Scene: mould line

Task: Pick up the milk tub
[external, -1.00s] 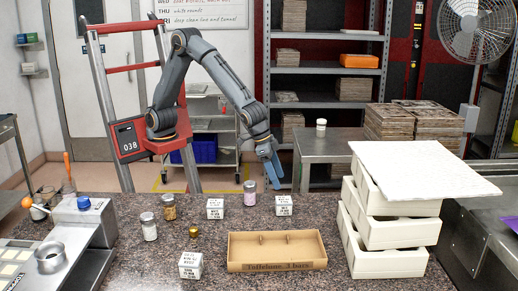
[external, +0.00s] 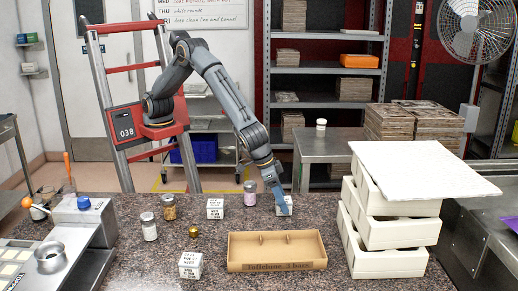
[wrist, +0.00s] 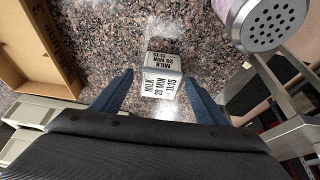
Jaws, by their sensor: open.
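The milk tub (wrist: 162,82) is a small white square tub with black print reading "MILK 20 MIN 11:15". It stands on the speckled counter, and in the external view it (external: 289,208) is partly hidden behind my gripper. My gripper (wrist: 160,88) is open, with its two blue fingers on either side of the tub in the wrist view. In the external view my gripper (external: 283,208) points down at the tub. Whether the fingers touch it cannot be told.
A cardboard tray (external: 277,266) lies in front of the tub. A jar with purple contents (external: 250,194) and another white tub (external: 215,209) stand to its left. A stack of white moulds (external: 385,241) is to the right. A third white tub (external: 190,265) sits nearer the front.

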